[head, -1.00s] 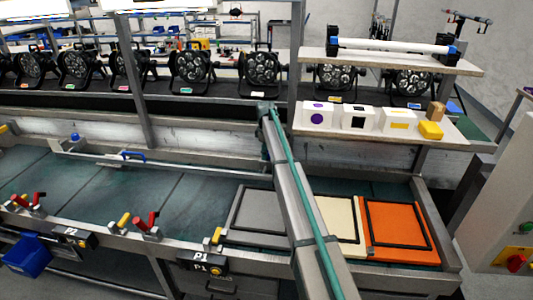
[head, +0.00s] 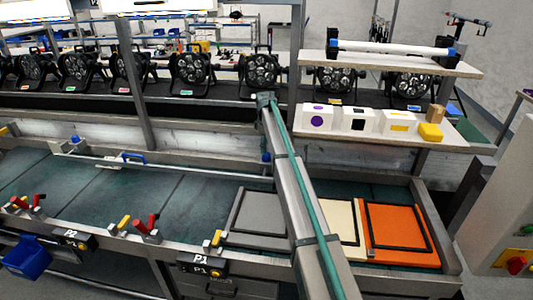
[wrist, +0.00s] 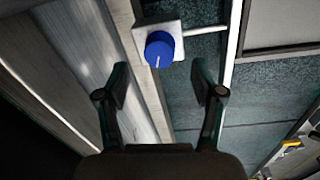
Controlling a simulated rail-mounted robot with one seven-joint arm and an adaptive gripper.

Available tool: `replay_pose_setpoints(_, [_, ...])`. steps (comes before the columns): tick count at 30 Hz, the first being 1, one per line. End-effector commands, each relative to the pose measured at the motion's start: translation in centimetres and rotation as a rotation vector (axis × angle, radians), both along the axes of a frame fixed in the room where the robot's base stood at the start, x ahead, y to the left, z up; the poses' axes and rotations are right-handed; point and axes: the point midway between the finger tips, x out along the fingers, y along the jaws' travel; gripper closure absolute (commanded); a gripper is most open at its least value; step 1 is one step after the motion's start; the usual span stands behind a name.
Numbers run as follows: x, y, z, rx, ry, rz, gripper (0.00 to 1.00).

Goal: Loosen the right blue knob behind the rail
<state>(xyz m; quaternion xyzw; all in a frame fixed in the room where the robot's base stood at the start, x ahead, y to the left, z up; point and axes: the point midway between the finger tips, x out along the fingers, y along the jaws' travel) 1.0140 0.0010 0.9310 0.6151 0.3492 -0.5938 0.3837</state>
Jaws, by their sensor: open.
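The right blue knob (head: 266,157) shows just left of my arm in the head view, at the right end of the rail (head: 190,169). In the wrist view the blue knob (wrist: 160,50) has a short white line on its face. It sits on a pale block (wrist: 150,30) with a rod leading right. My gripper (wrist: 160,78) is open and empty. The knob lies ahead of the gap between its fingertips, apart from both fingers. In the head view the gripper is hidden behind my arm. Another blue knob (head: 75,139) stands at the rail's left end.
A blue-handled clamp or slider (head: 130,158) sits on the rail. A long metal wall (wrist: 75,60) runs close on the left in the wrist view. A shelf (head: 380,125) with several boxes stands right of my arm. Grey, cream and orange panels (head: 400,232) lie at the bench's right.

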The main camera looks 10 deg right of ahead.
Motion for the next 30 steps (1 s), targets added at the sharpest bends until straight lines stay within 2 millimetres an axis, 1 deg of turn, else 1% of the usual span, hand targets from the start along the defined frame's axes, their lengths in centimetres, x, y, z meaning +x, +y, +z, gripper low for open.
replay_pose_setpoints(1, [0.0,0.0,1.2,0.0,-0.001,0.0,0.33])
replay_pose_setpoints(6, [-0.1,0.1,4.2,0.0,-0.001,0.0,0.33])
replay_pose_setpoints(9, [-0.2,0.2,5.5,0.0,-0.001,0.0,0.33])
replay_pose_setpoints(12, [-0.3,0.2,6.3,0.0,0.0,0.0,0.33])
replay_pose_setpoints(17, [-0.3,0.2,6.9,0.0,0.0,0.0,0.33])
replay_pose_setpoints(26, [-0.3,0.3,6.9,0.001,0.0,0.001,0.33])
replay_pose_setpoints(29, [-0.4,1.4,6.6,0.006,-0.007,0.009,0.33])
replay_pose_setpoints(30, [-0.4,2.2,6.3,0.011,-0.012,0.016,0.33])
